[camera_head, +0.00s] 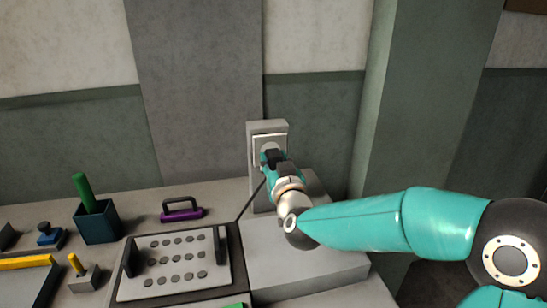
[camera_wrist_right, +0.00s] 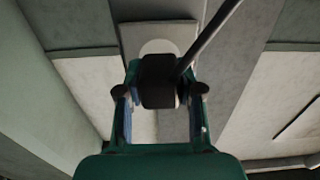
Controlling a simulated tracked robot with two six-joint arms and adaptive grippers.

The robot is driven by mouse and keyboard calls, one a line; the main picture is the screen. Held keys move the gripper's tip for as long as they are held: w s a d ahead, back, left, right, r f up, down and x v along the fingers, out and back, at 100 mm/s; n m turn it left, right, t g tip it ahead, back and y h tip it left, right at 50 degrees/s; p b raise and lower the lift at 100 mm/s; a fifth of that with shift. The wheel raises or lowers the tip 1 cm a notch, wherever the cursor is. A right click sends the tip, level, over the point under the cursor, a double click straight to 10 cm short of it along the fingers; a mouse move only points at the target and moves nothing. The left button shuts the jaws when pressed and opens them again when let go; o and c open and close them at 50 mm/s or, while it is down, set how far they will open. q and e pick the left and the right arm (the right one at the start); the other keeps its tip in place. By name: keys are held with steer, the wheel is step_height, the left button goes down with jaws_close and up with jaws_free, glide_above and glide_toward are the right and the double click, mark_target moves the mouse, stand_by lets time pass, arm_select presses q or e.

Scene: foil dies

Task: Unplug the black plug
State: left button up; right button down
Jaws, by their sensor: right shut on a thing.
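The black plug (camera_wrist_right: 158,82) sits between the two fingers of my right gripper (camera_wrist_right: 159,100) in the right wrist view, and the fingers are shut on it. A black cord (camera_wrist_right: 212,38) runs from it up and to the right. Behind the plug is the pale round face (camera_wrist_right: 158,47) of the wall socket. In the head view my right gripper (camera_head: 272,161) is at the front of the grey socket box (camera_head: 267,127), hiding most of the plug. I cannot tell whether the plug is fully seated or slightly out. My left gripper is not in view.
A grey stepped block (camera_head: 300,255) lies below the socket. To its left are a tray with several round discs (camera_head: 175,262), a purple handled tool (camera_head: 182,211) and a dark blue box (camera_head: 97,222) with a green rod. A green-grey pillar (camera_head: 425,90) stands right of the socket.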

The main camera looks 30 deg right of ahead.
steer(key=shift+b+v, duration=0.45)
steer(key=shift+v, duration=1.75)
steer(key=shift+s, duration=0.1)
